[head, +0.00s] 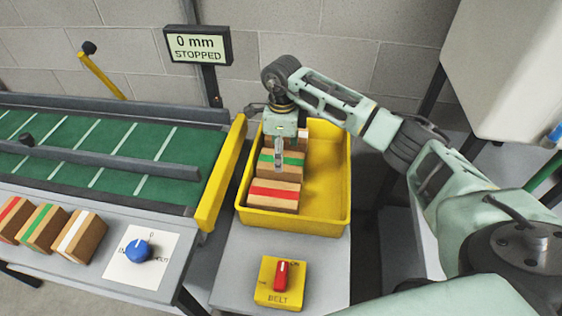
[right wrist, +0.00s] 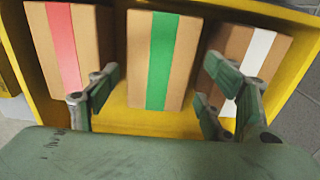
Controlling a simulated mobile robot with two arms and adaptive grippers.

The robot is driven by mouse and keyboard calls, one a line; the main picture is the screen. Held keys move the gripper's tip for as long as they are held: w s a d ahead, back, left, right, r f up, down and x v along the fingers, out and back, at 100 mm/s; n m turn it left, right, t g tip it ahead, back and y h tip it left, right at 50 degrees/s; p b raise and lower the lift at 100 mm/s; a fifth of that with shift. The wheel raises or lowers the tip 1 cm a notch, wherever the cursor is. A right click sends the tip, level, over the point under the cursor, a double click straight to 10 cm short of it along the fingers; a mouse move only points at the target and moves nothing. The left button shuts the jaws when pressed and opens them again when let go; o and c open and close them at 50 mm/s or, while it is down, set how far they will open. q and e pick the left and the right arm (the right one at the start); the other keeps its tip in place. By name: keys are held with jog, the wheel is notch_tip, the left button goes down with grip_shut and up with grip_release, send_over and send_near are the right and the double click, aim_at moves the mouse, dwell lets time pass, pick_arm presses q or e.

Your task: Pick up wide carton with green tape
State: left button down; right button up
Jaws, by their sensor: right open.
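The carton with green tape (head: 290,160) lies in the yellow tray (head: 335,207), between a red-taped carton (head: 273,195) and a white-taped carton (head: 302,136). It shows in the middle of the right wrist view, its green tape (right wrist: 161,60) running down its centre. My right gripper (head: 279,160) is over this carton, pointing down and partly covering it. In the right wrist view its two open fingers stand apart on either side of the green-taped carton, with nothing held. Whether they touch it I cannot tell. My left gripper is out of view.
Another green-taped carton (head: 43,229) sits left on a grey ledge between a red-taped and a white-taped one, near a blue knob (head: 138,250). A yellow box with a red switch (head: 281,277) stands before the tray. The tray's right side is empty. The sign (head: 198,47) reads STOPPED.

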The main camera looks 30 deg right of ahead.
jog(key=shift+s+a+f, duration=0.1)
jog(key=shift+s+f, duration=0.1)
jog(key=shift+f, duration=0.7)
notch_tip(320, 180, down, 4)
jog(key=shift+w+r+p, duration=0.1)
jog(key=shift+w+p, duration=0.05)
jog(key=shift+p, duration=0.45)
jog(key=shift+f, duration=0.4)
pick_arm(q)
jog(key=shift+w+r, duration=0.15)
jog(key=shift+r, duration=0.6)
pick_arm(e)
jog(key=shift+w, duration=0.1)
jog(key=c, duration=1.3)
